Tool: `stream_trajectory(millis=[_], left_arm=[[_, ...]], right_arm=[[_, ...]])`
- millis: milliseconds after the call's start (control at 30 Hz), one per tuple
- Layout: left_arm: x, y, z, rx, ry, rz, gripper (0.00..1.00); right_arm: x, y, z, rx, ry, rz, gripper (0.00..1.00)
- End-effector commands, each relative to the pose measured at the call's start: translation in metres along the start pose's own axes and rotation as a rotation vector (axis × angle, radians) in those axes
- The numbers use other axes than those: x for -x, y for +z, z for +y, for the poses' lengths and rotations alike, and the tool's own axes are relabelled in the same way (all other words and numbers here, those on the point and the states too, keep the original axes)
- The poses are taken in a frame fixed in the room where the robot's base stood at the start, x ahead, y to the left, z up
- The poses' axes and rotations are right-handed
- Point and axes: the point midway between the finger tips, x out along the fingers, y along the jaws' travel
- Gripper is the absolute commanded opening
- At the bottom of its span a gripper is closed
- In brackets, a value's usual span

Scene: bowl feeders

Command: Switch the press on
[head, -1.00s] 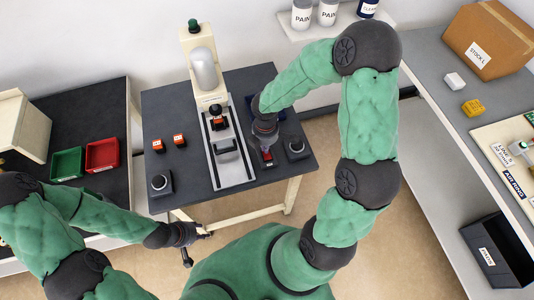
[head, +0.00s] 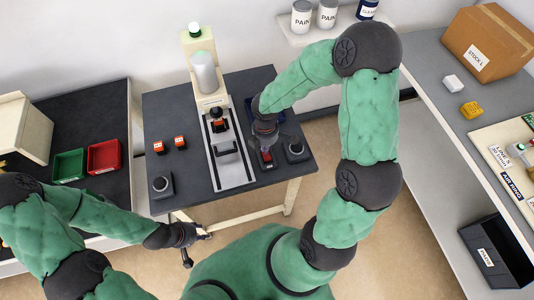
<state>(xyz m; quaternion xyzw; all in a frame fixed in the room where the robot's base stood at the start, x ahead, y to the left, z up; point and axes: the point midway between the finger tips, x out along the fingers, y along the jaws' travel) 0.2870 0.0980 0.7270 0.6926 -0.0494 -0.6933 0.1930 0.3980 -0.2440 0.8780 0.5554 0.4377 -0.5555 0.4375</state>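The press (head: 205,75) stands on the dark table, a pale column with a rounded grey head and a rail running forward. The lamp (head: 194,29) on its top is bright green with a white glow. A small box with a red part (head: 266,157) sits on the table right of the rail. My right gripper (head: 265,146) is directly over this box, at or very near it; its fingers are mostly hidden, so I cannot tell their opening. My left gripper (head: 199,245) is open and empty, low before the table's front edge.
Two dark boxes with round buttons (head: 162,186) (head: 295,150) stand at the table's front left and right. Orange-red blocks (head: 180,142) lie left of the rail. Green (head: 68,165) and red (head: 104,156) bins are on the left bench.

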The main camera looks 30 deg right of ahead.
Motion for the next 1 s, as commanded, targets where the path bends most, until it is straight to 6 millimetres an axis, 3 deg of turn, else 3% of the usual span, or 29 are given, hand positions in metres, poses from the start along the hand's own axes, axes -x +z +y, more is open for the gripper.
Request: stream_trajectory(millis=[700,1000], left_arm=[[0.044,0.002,0.016,0.000,0.000,0.000,0.40],[0.044,0.002,0.016,0.000,0.000,0.000,0.40]], right_arm=[[0.051,0.000,0.000,0.001,0.000,0.000,0.00],[0.052,0.000,0.000,0.001,0.000,0.000,0.00]])
